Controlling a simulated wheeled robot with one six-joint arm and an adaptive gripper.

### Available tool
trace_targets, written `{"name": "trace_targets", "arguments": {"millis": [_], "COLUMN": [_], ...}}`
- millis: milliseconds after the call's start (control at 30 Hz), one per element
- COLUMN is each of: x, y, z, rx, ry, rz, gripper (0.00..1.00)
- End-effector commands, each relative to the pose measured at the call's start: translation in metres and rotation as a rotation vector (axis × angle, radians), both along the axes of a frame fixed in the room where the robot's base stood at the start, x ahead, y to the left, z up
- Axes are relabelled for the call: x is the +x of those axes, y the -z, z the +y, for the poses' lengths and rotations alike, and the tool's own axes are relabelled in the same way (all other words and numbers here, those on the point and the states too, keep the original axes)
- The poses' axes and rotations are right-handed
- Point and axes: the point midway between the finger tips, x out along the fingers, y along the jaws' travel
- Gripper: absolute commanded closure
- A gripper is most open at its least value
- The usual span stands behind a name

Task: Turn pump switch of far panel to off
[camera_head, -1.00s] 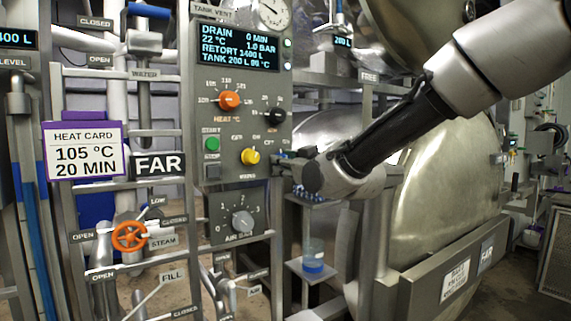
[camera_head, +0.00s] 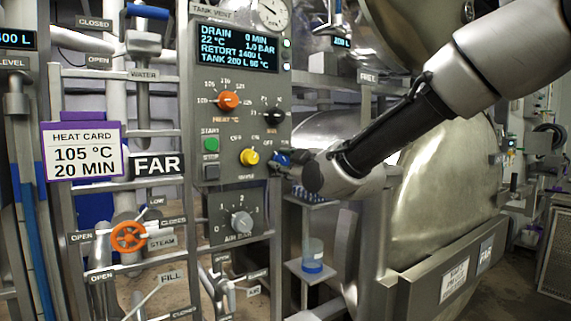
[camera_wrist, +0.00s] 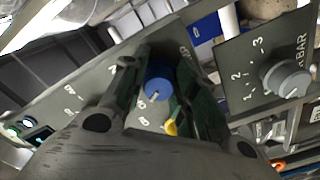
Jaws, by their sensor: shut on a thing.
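The far panel (camera_head: 240,100) is grey, with a lit display and several knobs. Its blue switch knob (camera_head: 282,158) is at the panel's right edge, mostly hidden behind my gripper (camera_head: 292,165) in the head view. In the wrist view, the blue knob (camera_wrist: 158,84) with a pale pointer line lies between the two dark fingers of my gripper (camera_wrist: 163,88), which is shut on it. The pump label is not readable, and I cannot tell for sure which position the pointer marks.
A yellow knob (camera_head: 250,157) is just left of the blue one, close to a finger. A dark knob (camera_head: 273,115) is above and the grey air knob (camera_head: 242,222) below. A FAR sign (camera_head: 157,164) and orange steam wheel (camera_head: 129,236) are left. The large metal retort (camera_head: 450,190) is right.

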Motion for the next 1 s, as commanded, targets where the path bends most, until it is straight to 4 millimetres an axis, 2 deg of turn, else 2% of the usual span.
{"name": "trace_targets", "arguments": {"millis": [333,367,467,500,833,1000], "x": [0.0,0.0,0.0,0.0,-0.002,-0.022], "y": [0.001,0.001,0.001,0.001,0.0,-0.001], "z": [0.0,0.0,0.0,0.0,-0.001,-0.015], "rx": [-0.005,-0.005,-0.004,-0.004,-0.002,-0.002], "ry": [0.0,0.0,0.0,-0.001,-0.001,-0.001], "rz": [0.0,0.0,0.001,0.0,-0.001,-0.002], "gripper": [0.95,0.69,0.51,0.49,0.49,0.49]}}
